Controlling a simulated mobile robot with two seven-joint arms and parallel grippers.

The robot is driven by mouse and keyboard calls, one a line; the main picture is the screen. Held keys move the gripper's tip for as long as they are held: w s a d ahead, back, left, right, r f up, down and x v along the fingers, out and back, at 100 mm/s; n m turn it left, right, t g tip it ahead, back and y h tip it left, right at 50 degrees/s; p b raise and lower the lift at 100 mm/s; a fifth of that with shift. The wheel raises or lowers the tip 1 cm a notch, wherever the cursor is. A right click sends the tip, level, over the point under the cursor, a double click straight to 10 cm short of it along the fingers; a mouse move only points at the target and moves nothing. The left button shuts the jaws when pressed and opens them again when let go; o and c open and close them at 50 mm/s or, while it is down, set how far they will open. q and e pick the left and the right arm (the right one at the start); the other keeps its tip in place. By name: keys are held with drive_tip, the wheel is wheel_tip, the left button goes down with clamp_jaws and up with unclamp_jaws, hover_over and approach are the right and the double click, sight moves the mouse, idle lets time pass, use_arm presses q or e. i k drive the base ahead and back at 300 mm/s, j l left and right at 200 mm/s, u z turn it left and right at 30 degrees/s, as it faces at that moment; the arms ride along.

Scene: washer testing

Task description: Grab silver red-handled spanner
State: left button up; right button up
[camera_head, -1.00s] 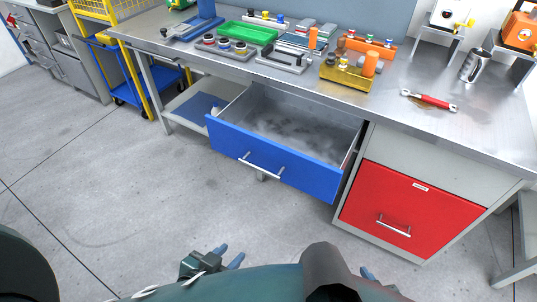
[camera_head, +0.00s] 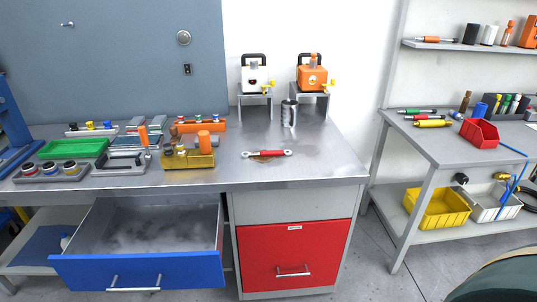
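The silver spanner with a red handle (camera_head: 266,153) lies flat on the metal workbench top (camera_head: 318,168), near its front edge and above the red drawer (camera_head: 290,255). Its silver ends point left and right, and a brownish stain lies under it. Nothing covers it. Neither of my grippers is in view. Only a dark rounded part of my own body shows at the bottom right corner.
The blue drawer (camera_head: 140,270) stands open below the bench, left of the red drawer, which is shut. A yellow block holder (camera_head: 187,160) is left of the spanner. A metal canister (camera_head: 289,113) stands behind it. A second bench (camera_head: 440,140) is at the right.

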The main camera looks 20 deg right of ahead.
sight(280, 152)
drive_tip(key=i+l, duration=0.1)
drive_tip(key=l, duration=0.25)
drive_tip(key=i+l+z, duration=0.15)
drive_tip(key=l, duration=0.25)
drive_tip(key=i+l, duration=0.1)
drive_tip(key=l, duration=0.25)
drive_tip(key=i+l+z, duration=0.15)
drive_tip(key=l, duration=0.2)
drive_tip(key=i+l, duration=0.1)
drive_tip(key=l, duration=0.25)
drive_tip(key=l+z, duration=0.05)
